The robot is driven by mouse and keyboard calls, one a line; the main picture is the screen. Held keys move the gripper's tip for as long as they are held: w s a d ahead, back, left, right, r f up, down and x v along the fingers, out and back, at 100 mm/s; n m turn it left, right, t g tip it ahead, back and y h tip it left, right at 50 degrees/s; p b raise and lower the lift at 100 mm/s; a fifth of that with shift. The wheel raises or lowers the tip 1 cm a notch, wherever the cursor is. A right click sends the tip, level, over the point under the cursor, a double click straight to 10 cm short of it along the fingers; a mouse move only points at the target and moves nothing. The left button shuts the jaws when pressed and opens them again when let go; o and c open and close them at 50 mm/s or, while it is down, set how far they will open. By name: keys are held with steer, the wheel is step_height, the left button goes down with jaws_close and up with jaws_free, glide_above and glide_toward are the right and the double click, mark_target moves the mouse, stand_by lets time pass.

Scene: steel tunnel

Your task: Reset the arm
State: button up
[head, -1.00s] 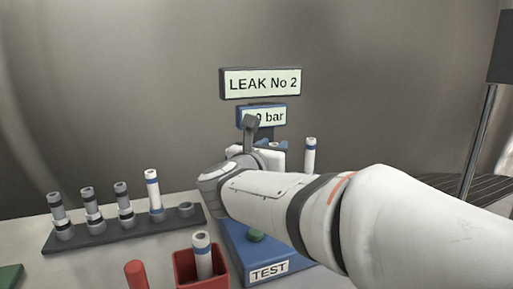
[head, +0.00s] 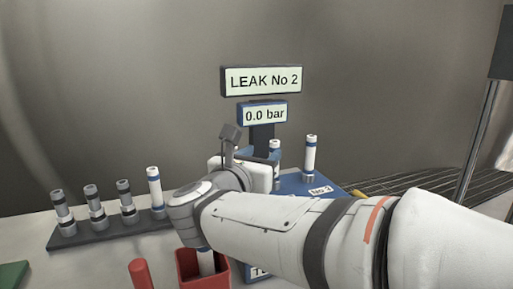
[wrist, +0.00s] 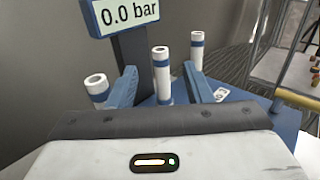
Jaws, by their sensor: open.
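My arm (head: 270,222) reaches in from the right across the blue test stand (head: 295,182). My gripper (wrist: 160,86) is open in the wrist view, its two blue fingers apart with nothing held between them. Beyond the fingers stand white tubes with blue bands: one at left (wrist: 97,88), one in the middle (wrist: 161,72) and one at right (wrist: 196,52). In the head view my wrist hides most of the gripper and part of the stand. The sign (head: 262,80) reads "LEAK No 2" and the display (head: 263,114) reads "0.0 bar".
A dark rack (head: 110,232) at left holds several dark-banded tubes and one blue-banded tube (head: 154,188). A red box (head: 190,270) holds a tube, mostly hidden by my arm. A red cylinder (head: 139,273) and a green piece (head: 12,274) are at front left.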

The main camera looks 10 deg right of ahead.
steer(key=shift+s+a, duration=0.2)
steer(key=shift+s, duration=0.1)
steer(key=w+a+r+n+y+p, duration=0.1)
steer(key=a+r+n+y+p, duration=0.35)
steer(key=n+p, duration=0.65)
steer(key=w+a+r+n+y+p, duration=0.15)
steer(key=r+n+y+p, duration=0.55)
steer(key=n, duration=0.8)
steer(key=s+d+f+n+g+p, duration=0.3)
steer(key=s+d+n+g+p, duration=0.2)
steer(key=s+n, duration=0.3)
steer(key=s+d+f+n+g+h+p, duration=0.1)
steer(key=s+d+n+g+p, duration=0.4)
steer(key=s, duration=0.5)
steer(key=f+n+g+p, duration=0.1)
steer(key=n+g+p, duration=0.1)
steer(key=n, duration=0.1)
steer(key=shift+s+d+f+n+p, duration=0.15)
steer(key=shift+d+f+n+p, duration=0.15)
steer(key=shift+f+n+p, duration=0.1)
steer(key=shift+h, duration=0.25)
steer(key=shift+c, duration=1.1)
